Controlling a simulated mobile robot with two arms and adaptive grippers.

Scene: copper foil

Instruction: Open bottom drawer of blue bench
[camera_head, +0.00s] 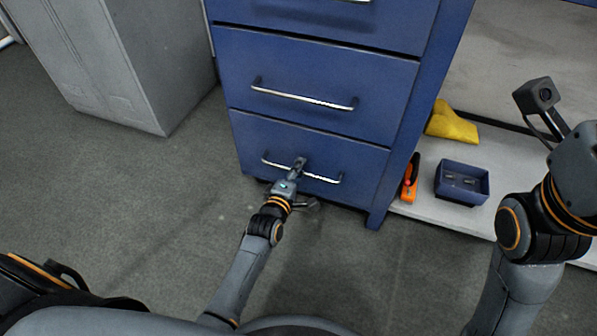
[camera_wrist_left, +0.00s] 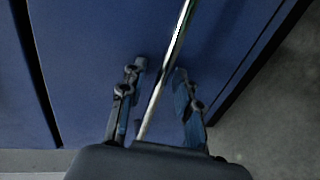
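The blue bench's bottom drawer (camera_head: 330,152) is the lowest of the stacked drawers in the head view. Its front looks flush with the cabinet, so it appears shut. A silver bar handle (camera_head: 323,178) runs across it on dark mounts. My left gripper (camera_head: 297,169) is at the middle of this handle. In the left wrist view the handle bar (camera_wrist_left: 180,32) passes between the two fingers of my left gripper (camera_wrist_left: 158,75). The fingers are apart, with a gap on each side of the bar. My right arm is at the right of the head view; its fingers are out of sight.
A middle drawer (camera_head: 310,86) with its own handle is above. A grey cabinet (camera_head: 120,60) stands to the left. A low shelf (camera_head: 418,205) at right carries a small blue bin (camera_head: 462,182), an orange tool (camera_head: 410,180) and a yellow item (camera_head: 452,125). Floor in front looks clear.

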